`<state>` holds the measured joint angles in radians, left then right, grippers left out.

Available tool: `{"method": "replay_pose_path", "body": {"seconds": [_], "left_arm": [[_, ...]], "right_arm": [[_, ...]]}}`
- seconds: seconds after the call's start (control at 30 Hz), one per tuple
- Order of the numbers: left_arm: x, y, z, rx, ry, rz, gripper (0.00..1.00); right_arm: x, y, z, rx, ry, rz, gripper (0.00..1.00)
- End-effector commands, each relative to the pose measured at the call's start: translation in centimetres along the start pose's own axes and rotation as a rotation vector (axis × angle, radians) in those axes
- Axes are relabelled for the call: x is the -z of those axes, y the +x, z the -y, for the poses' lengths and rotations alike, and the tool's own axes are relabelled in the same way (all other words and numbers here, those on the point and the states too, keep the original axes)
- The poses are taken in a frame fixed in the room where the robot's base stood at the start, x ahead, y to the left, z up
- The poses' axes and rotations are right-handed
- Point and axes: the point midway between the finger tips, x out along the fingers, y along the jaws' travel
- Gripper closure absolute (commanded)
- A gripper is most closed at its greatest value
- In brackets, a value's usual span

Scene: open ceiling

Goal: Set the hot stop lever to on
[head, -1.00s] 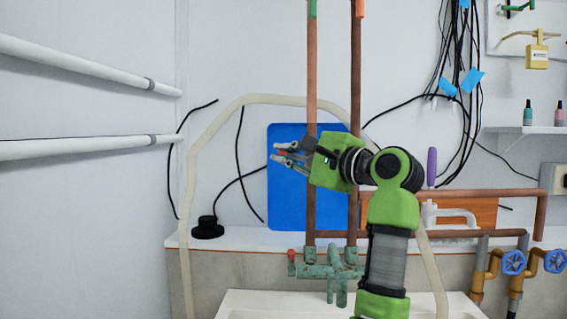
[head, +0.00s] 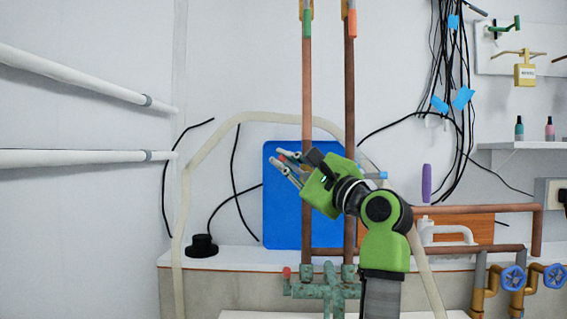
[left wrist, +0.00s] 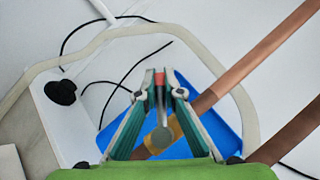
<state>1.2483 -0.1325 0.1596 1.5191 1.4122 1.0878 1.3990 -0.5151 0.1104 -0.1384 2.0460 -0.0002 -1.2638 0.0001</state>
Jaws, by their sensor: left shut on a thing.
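In the head view my left gripper (head: 279,161) points up and to the left, in front of a blue panel and beside two upright copper pipes. In the left wrist view the gripper (left wrist: 166,86) has its fingers closed around a grey lever with a red tip (left wrist: 160,78). The lever runs out from a round grey hub (left wrist: 162,138) over a brass fitting (left wrist: 176,127) on a copper pipe. In the head view the gripper hides most of the lever, and only a bit of red shows by the fingertips. My right gripper is not in view.
The blue panel (head: 281,215) stands against the wall. A pale hose (head: 185,195) loops around it. Teal pipework (head: 328,291) lies below. Blue valve wheels (head: 513,278) are at the lower right.

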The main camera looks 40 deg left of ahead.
Motion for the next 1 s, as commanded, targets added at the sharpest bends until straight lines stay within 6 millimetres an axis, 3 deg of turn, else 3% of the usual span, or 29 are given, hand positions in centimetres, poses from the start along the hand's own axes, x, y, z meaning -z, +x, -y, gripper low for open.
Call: {"method": "replay_pose_path", "body": {"seconds": [0.13, 0.2, 0.57, 1.0], "left_arm": [[0.1, -0.1, -0.1, -0.001, 0.001, -0.003, 1.0], [0.1, -0.1, -0.1, -0.001, 0.001, -0.003, 0.74], [0.1, -0.2, 0.0, 0.0, -0.001, -0.002, 0.74], [0.2, -6.5, 0.0, 0.0, 0.0, -0.004, 0.74]], "right_arm": [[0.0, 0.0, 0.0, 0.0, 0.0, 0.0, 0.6], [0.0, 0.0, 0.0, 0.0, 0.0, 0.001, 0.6], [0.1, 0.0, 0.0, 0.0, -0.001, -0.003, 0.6], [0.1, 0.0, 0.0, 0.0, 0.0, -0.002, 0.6]]}}
